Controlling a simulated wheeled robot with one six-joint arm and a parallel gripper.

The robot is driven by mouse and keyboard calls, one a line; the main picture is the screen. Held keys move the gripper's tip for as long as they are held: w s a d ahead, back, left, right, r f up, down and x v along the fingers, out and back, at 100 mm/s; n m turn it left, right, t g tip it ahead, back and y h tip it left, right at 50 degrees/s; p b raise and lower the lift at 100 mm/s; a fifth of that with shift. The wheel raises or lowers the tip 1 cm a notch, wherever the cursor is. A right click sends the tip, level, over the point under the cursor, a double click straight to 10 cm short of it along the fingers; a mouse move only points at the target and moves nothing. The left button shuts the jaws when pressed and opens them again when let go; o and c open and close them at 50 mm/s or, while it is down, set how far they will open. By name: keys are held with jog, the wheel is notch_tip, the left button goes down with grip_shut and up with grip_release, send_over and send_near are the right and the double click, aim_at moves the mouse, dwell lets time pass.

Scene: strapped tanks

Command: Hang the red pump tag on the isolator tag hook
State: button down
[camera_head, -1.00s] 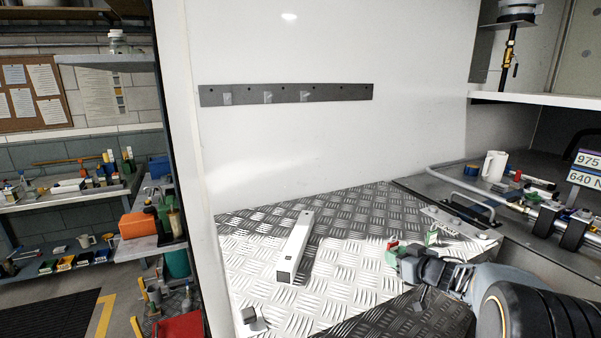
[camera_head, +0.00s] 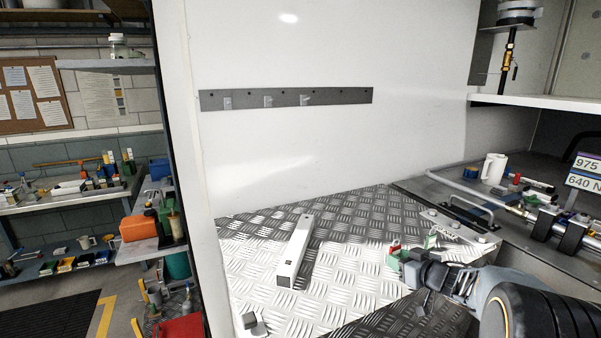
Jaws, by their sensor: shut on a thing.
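My gripper (camera_head: 411,256) is at the lower right, low over the checker-plate deck. It is shut on a small red piece (camera_head: 395,245), which I take to be the red pump tag. Only a little of it shows between the green-tipped fingers, and its hole or loop cannot be made out. A dark hook rail (camera_head: 340,96) is fixed to the white back wall, up and left of my gripper and well apart from it. Several small pale hooks, such as the middle hook (camera_head: 268,100), stick out from it. No tag hangs there, and no label shows which hook is the isolator's.
A long white box-shaped bar (camera_head: 296,250) lies on the checker-plate deck (camera_head: 350,210), left of my gripper. A metal handle (camera_head: 475,207), a white mug (camera_head: 494,168) and clamped pipework (camera_head: 545,220) are at the right. A white shelf (camera_head: 545,101) juts out upper right. The space before the rail is clear.

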jog(key=shift+f+p+v, duration=0.2)
jog(key=shift+p+v, duration=0.15)
jog(key=shift+v, duration=0.65)
jog(key=shift+f+p+v, duration=0.25)
jog(key=shift+p+v, duration=0.15)
jog(key=shift+v, duration=0.6)
jog(key=shift+f+p+v, duration=0.2)
jog(key=shift+p+v, duration=0.15)
jog(key=shift+v, duration=0.6)
jog(key=shift+s+d, duration=0.15)
jog(key=shift+s, duration=0.25)
